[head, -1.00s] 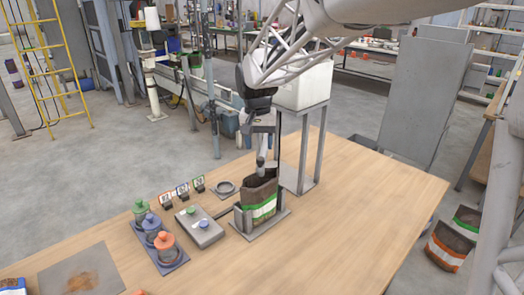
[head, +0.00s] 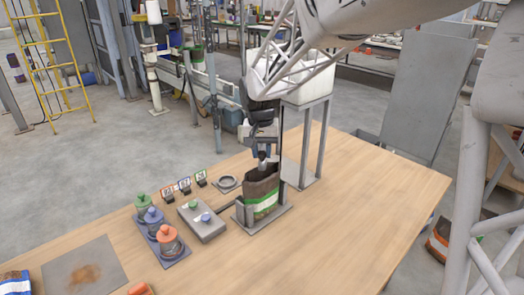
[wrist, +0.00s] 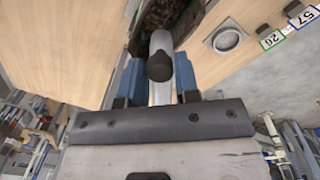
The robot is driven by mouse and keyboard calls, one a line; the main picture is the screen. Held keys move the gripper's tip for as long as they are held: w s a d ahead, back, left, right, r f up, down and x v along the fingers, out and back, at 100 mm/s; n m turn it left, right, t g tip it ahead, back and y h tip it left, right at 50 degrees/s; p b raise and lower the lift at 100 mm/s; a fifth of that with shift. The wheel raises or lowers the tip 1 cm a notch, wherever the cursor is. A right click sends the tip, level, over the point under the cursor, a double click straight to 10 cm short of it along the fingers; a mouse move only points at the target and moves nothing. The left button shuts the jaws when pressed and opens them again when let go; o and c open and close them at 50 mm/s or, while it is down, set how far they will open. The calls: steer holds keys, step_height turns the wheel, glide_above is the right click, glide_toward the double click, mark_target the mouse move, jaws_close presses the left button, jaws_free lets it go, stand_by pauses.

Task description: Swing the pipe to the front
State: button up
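The pipe (wrist: 160,95) is a light grey tube with a dark rounded end, seen between my gripper's two blue fingers in the wrist view. In the head view its dark end (head: 263,164) hangs over the open mouth of a bag. My gripper (head: 262,145) is down at the pipe, above the bag. Its fingers (wrist: 158,75) stand on either side of the pipe, with a thin gap on the left; contact on the right is hard to tell. The bag (head: 262,201), brown with a white and green band, stands upright in a grey holder (head: 240,218).
A white hopper (head: 312,86) on a grey stand is just behind. The table's right front (head: 340,240) is clear.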

jaws_close()
steer(key=shift+a, duration=0.1)
steer(key=w+a+m, duration=1.4)
steer(key=w, duration=0.1)
steer(key=shift+a, duration=0.2)
stand_by(0.5)
steer(key=o, duration=0.5)
jaws_free()
